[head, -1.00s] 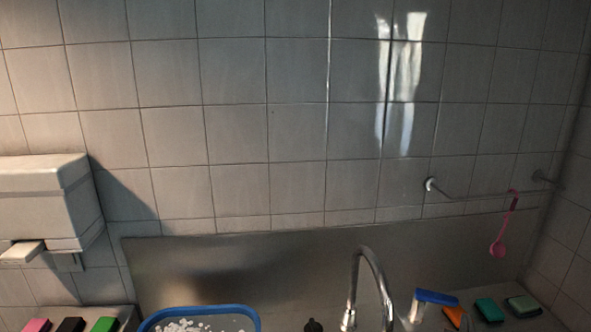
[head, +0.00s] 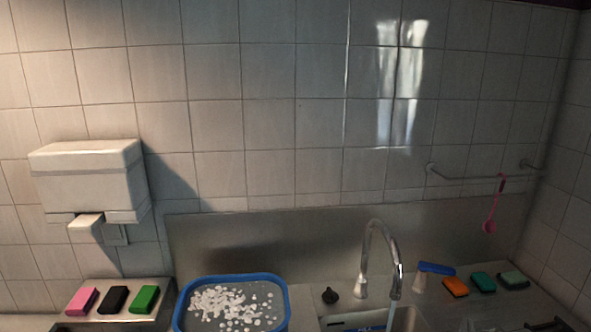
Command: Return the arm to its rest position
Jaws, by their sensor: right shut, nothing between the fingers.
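My right gripper (head: 552,324) shows only as a small dark shape at the bottom right edge of the head view, in front of the counter. It is shut and holds nothing. Most of it and its arm are cut off by the frame. My left gripper and its arm are not in view.
A blue-rimmed tray (head: 181,310) with white pieces stands left of the sink tap (head: 396,262). Pink (head: 82,300), black (head: 113,299) and green (head: 145,299) sponges lie at left below a white dispenser (head: 88,178). Several sponges lie at right. A pink ladle (head: 490,226) hangs from a rail.

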